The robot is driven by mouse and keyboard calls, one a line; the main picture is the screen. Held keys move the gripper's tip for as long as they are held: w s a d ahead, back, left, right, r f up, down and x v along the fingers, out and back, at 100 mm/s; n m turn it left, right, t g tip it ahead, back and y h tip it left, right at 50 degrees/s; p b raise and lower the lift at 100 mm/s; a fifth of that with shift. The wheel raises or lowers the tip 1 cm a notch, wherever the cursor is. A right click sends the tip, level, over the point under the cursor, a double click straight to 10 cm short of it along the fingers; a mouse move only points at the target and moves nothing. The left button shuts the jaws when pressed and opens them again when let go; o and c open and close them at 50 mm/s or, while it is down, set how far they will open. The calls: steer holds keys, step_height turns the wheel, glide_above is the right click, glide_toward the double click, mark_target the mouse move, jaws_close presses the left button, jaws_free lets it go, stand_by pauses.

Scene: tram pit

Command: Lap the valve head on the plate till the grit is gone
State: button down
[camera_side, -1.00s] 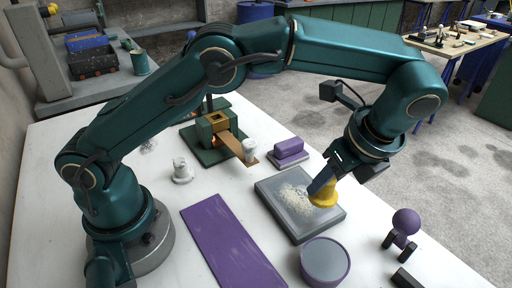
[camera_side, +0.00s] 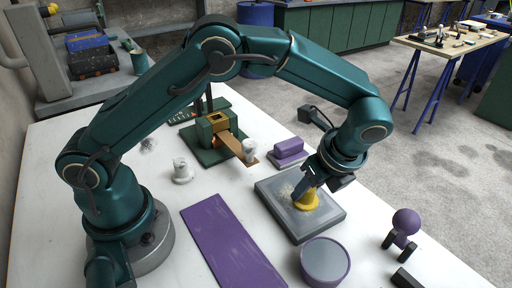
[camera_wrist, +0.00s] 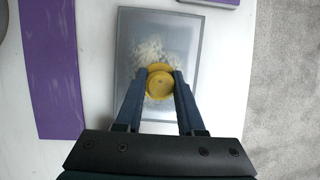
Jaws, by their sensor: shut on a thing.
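The yellow valve head (camera_side: 307,200) is held between the two fingers of my gripper (camera_side: 304,187). It stands over the grey lapping plate (camera_side: 322,222), low and seemingly touching its top. In the wrist view my gripper (camera_wrist: 159,88) is shut on the yellow valve head (camera_wrist: 159,86), near the middle of the plate (camera_wrist: 183,38). Pale grit (camera_wrist: 150,52) lies scattered on the plate, mostly beyond and around the head. In the side view much of the grit is hidden behind my gripper.
A purple mat (camera_side: 232,243) lies left of the plate. A round grey-topped tub (camera_side: 325,262) stands in front, and a purple block (camera_side: 289,149) behind. A purple ball on a stand (camera_side: 405,222) is at right. A green clamp fixture (camera_side: 213,132) stands farther back.

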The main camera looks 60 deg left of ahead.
steer(key=shift+w+a, duration=0.15)
steer(key=shift+a, duration=1.65)
steer(key=shift+w+a, duration=0.15)
steer(key=shift+a, duration=1.6)
steer(key=shift+s+d, duration=0.2)
steer(key=shift+d, duration=2.2)
steer(key=shift+s+d, duration=0.2)
steer(key=shift+d, duration=2.2)
steer(key=shift+s+d, duration=0.2)
steer(key=shift+d, duration=0.6)
steer(key=shift+s+a, duration=0.1)
steer(key=shift+s, duration=0.2)
steer(key=shift+w+a, duration=0.2)
steer(key=shift+a, duration=1.7)
steer(key=shift+w+a, duration=0.2)
steer(key=shift+a, duration=1.65)
steer(key=shift+w+a, duration=0.2)
steer(key=shift+a, duration=1.7)
steer(key=shift+s+d, duration=0.15)
steer(key=shift+d, duration=1.75)
steer(key=shift+s+d, duration=0.2)
steer(key=shift+d, duration=1.65)
steer(key=shift+s+d, duration=0.15)
steer(key=shift+d, duration=1.75)
step_height(320, 180, up, 8)
